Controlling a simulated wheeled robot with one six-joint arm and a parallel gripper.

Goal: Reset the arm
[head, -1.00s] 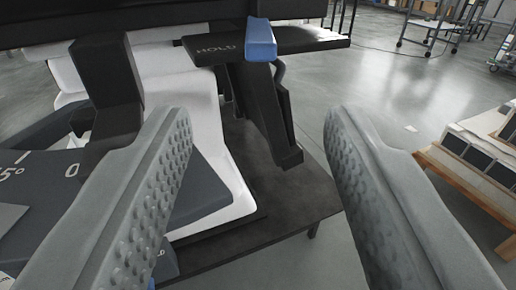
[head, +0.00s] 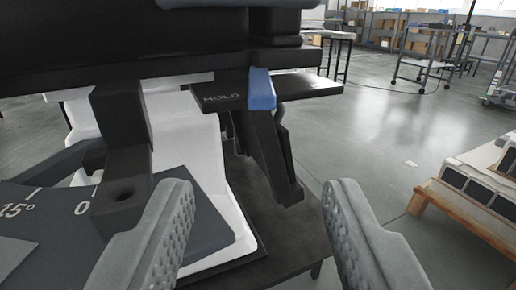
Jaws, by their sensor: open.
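My gripper (head: 258,190) shows as two grey fingers with bumpy inner pads at the lower left and lower right. It is open, with nothing between the fingertips. Ahead of it stands a dark machine with a black arm (head: 165,48) across the top left. A blue lever (head: 261,89) sits on a black plate marked HOLD (head: 215,99). Below the lever a black slanted bracket (head: 268,150) reaches down between the fingertips in the picture. I cannot tell how far off it is.
A dark plate with angle marks (head: 60,200) lies at the left beside a white body (head: 190,140). All stand on a dark table (head: 285,240). A wooden pallet (head: 435,195) with panels is at the right. Carts (head: 430,60) and shelves stand behind. Grey floor is open between.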

